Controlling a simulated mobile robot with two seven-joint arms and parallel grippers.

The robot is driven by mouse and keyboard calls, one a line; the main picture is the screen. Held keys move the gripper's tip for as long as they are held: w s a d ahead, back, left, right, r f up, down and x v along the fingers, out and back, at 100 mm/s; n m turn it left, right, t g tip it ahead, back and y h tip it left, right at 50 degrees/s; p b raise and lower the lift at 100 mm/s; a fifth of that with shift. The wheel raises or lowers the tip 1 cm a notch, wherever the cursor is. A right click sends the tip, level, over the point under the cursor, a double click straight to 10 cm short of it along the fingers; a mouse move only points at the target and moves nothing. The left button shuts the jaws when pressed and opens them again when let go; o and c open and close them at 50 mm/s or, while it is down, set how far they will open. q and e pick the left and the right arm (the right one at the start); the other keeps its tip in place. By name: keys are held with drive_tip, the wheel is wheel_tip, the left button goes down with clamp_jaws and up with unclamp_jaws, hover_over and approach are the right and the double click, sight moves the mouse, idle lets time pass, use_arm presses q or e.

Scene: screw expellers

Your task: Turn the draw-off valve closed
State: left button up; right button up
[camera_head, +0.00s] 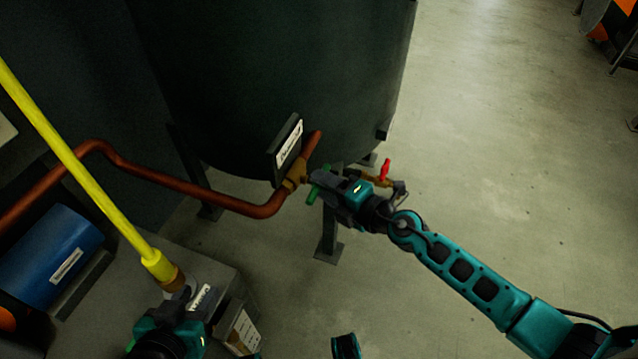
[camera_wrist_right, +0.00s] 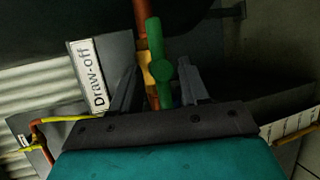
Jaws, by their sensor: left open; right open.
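The draw-off valve's brass body (camera_head: 296,176) sits on the copper pipe below the dark tank. Its green handle (camera_head: 313,194) is partly hidden by my right gripper (camera_head: 318,183) in the head view. In the right wrist view the green handle (camera_wrist_right: 161,68) lies roughly along the copper pipe (camera_wrist_right: 141,22), slightly tilted, between the two open fingers of my right gripper (camera_wrist_right: 160,88). I cannot tell if a finger touches it. A "Draw-off" sign (camera_wrist_right: 88,75) stands beside it. My left gripper (camera_head: 185,300) is low at the left, open, away from the valve.
The dark tank (camera_head: 280,80) stands on legs behind the valve. A red-handled valve (camera_head: 385,170) is just right of my right gripper. A yellow pipe (camera_head: 85,175) rises near my left gripper, and a blue cylinder (camera_head: 50,258) lies at left. Open floor (camera_head: 480,170) is at right.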

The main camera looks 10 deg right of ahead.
drive_tip(key=shift+x, duration=1.2)
drive_tip(key=shift+c, duration=0.4)
clamp_jaws()
